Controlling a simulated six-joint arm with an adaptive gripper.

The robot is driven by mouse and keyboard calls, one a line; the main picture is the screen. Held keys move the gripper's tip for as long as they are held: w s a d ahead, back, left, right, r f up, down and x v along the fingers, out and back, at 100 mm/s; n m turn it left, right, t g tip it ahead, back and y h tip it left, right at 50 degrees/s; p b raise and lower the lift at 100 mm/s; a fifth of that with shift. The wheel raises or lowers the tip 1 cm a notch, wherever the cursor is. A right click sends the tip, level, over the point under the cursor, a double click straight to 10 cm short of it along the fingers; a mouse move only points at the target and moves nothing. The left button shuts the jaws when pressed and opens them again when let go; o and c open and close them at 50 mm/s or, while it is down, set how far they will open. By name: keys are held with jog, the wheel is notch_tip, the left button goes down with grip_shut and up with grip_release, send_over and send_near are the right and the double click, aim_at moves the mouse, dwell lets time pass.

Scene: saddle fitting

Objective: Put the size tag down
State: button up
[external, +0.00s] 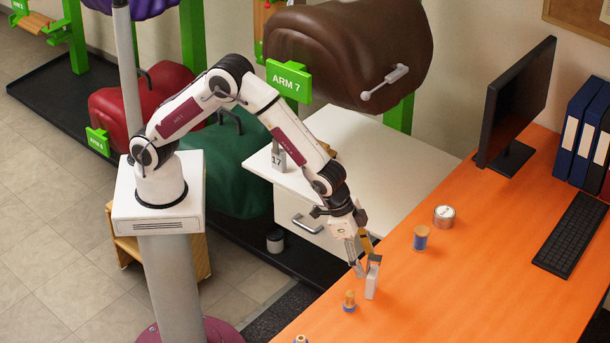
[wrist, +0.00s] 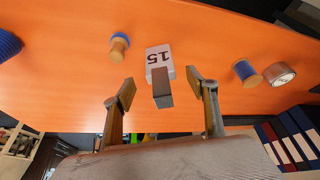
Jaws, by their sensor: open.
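The size tag (external: 371,284) is a pale tag at the left part of the orange table. In the wrist view the size tag (wrist: 159,58) reads 15 and has a grey block (wrist: 163,92) at its near end. My gripper (external: 365,266) is right at the tag, low over the table. In the wrist view my gripper (wrist: 163,88) is open, with one finger on each side of the grey block and a visible gap on both sides. The tag appears to rest on the table; its contact underneath is hard to see.
A small wooden piece with a blue band (external: 349,302) stands close to the tag. A blue spool (external: 421,238) and a round tin (external: 444,215) stand farther back. A tag reading 17 (external: 278,157) is on the white cabinet. The table's front right is clear.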

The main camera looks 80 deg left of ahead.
aim_at(376, 287)
jog(key=shift+f, duration=0.15)
jog(key=shift+x, duration=3.75)
jog(key=shift+c, duration=0.5)
jog(key=c, duration=1.1)
